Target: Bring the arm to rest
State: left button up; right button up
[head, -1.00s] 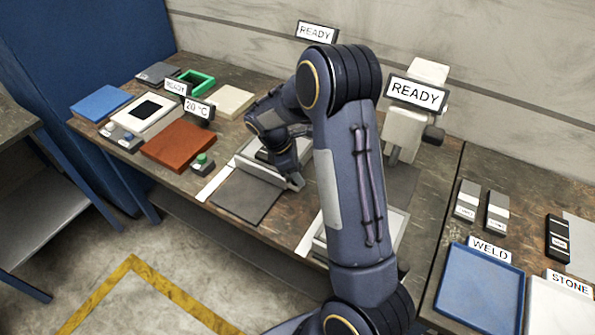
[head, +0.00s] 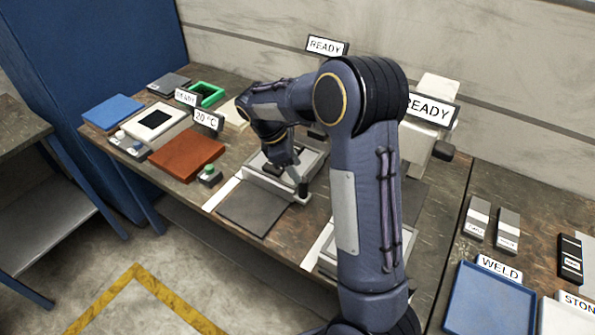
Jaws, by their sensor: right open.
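My right arm reaches up from the bottom of the head view and bends over the bench. My right gripper (head: 301,190) points down beside a pale, low tray-like fixture (head: 262,184). It is open, and I see nothing held in it. I cannot tell whether it touches the fixture. A white microscope-like device (head: 418,140) with a READY sign (head: 431,108) stands behind my arm, which hides part of it. My left gripper is not in view.
A dark mat (head: 254,207) lies before the fixture. A red-brown block (head: 187,155), blue block (head: 112,111) and green frame (head: 206,93) are at left. A blue WELD tray (head: 488,305) and small labelled blocks (head: 478,217) are at right. A wall closes the back.

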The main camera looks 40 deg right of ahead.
dwell(0.4)
jog(key=s+a+r+m+t+y, duration=0.3)
jog(key=s+a+m, duration=0.3)
jog(key=s, duration=0.5)
jog(key=s+a+r+m+t+y, duration=0.4)
jog(key=s+a+m, duration=0.3)
jog(key=s, duration=0.5)
jog(key=shift+s+a+r+t, duration=0.15)
jog(key=shift+a+r+t, duration=0.15)
jog(key=shift+a+t, duration=0.25)
